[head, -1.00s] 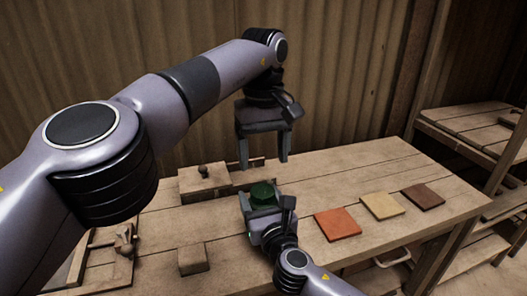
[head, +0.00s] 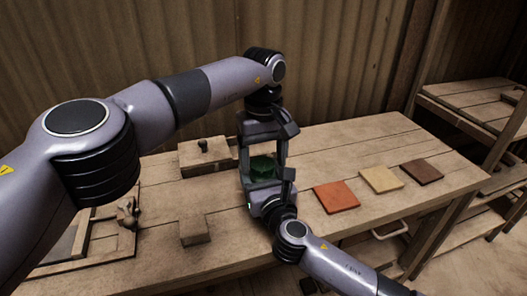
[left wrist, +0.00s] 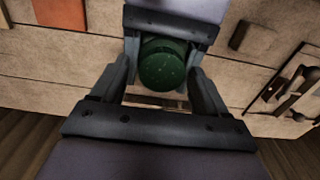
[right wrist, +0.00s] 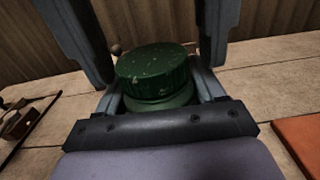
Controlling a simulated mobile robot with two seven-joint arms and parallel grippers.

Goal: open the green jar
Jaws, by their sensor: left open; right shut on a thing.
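The green jar (head: 262,170) stands on the wooden table with its ribbed lid on; the lid shows clearly in the right wrist view (right wrist: 154,68). My right gripper (head: 260,182) is shut on the jar's body below the lid, coming from the front. My left gripper (head: 262,157) is open above the jar, pointing down. In the left wrist view its two fingers (left wrist: 161,80) stand on either side of the lid (left wrist: 162,65), with gaps. In the right wrist view those fingers hang left and right of the lid.
Orange (head: 336,196), tan (head: 381,179) and dark brown (head: 422,171) tiles lie to the right. A wooden box with a knob (head: 205,158) is behind left, and a wooden block (head: 194,230) in front of it. A wooden frame (head: 105,245) sits at the left.

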